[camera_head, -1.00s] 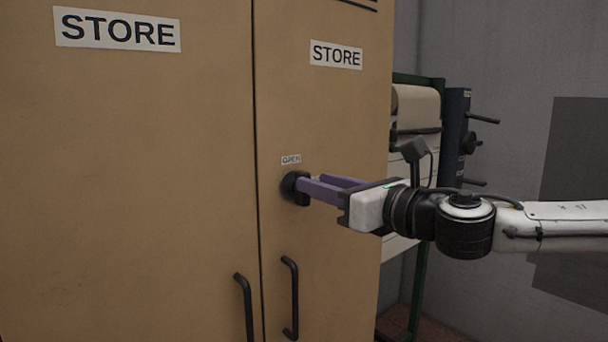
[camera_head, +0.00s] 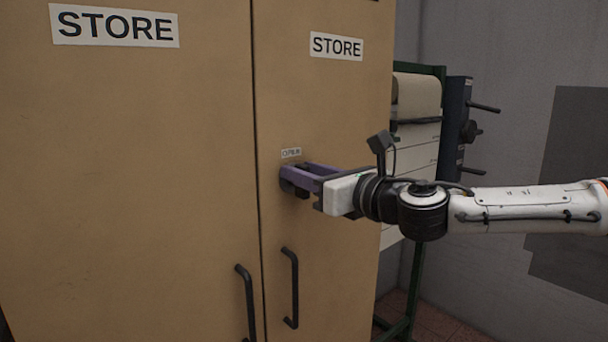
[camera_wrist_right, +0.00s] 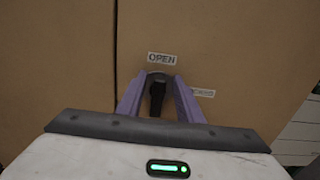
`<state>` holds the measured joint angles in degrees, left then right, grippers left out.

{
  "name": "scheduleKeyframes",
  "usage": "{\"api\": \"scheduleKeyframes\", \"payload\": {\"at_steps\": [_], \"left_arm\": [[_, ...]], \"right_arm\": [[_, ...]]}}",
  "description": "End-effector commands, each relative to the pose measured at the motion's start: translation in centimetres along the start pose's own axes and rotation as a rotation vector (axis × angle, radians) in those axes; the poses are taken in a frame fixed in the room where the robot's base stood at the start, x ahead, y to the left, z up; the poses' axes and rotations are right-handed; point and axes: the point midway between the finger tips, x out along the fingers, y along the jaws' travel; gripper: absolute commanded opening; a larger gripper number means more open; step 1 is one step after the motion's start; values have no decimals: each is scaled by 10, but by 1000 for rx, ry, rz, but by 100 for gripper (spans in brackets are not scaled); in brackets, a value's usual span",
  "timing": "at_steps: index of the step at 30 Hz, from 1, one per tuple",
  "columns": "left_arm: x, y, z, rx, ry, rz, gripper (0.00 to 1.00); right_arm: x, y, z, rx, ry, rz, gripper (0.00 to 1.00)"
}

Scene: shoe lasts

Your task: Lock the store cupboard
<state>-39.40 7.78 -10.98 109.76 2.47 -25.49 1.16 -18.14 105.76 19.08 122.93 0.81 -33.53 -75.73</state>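The tan store cupboard (camera_head: 150,180) has two doors, both closed, with a STORE label on each. A black lock knob (camera_wrist_right: 157,95) sits on the right door below a small OPEN label (camera_head: 291,153). In the right wrist view its bar stands upright, pointing at OPEN, and a second small label (camera_wrist_right: 203,92) lies to its right. My right gripper (camera_head: 296,178) has its purple fingers at the door, one on each side of the knob. A gap shows between the fingers and the knob's bar. My left gripper is out of view.
Two black handles, a left one (camera_head: 246,302) and a right one (camera_head: 291,288), stick out below the knob. A green-framed rack (camera_head: 412,285) with pale rolls stands right of the cupboard, behind my right arm. A grey wall is beyond.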

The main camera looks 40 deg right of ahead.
Motion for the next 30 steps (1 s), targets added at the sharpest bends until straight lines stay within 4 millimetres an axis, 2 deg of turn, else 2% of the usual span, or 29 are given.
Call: {"api": "scheduleKeyframes", "payload": {"at_steps": [9,11,15,23,30], "left_arm": [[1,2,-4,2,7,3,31],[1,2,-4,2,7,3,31],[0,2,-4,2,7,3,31],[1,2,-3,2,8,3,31],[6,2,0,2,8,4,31]], "right_arm": [[2,1,0,0,-1,2,33],[2,1,0,0,-1,2,24],[1,1,0,0,0,2,1],[1,0,0,12,-1,1,0],[1,-2,-1,99,-2,0,0]]}}
